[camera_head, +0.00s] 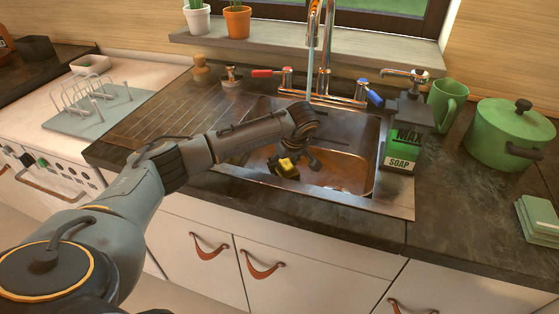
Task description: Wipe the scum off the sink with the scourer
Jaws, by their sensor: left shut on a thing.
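The steel sink (380,199) is set in the dark counter, and its basin has brownish patches (345,172) on the bottom that look like scum. My left arm reaches in from the left over the drainboard. My left gripper (290,163) is inside the basin, shut on a yellow scourer (287,167). The scourer is low in the basin at its left part; I cannot tell if it touches the bottom. Water appears to run from the copper tap (321,60), and my arm hides part of the basin. My right gripper does not show.
A soap bottle (401,150) stands at the sink's right edge, with a green mug (447,104) and a lidded green pot (508,135) beyond. Red (266,72) and blue (370,95) tap handles flank the tap. A dish rack (92,97) stands at left.

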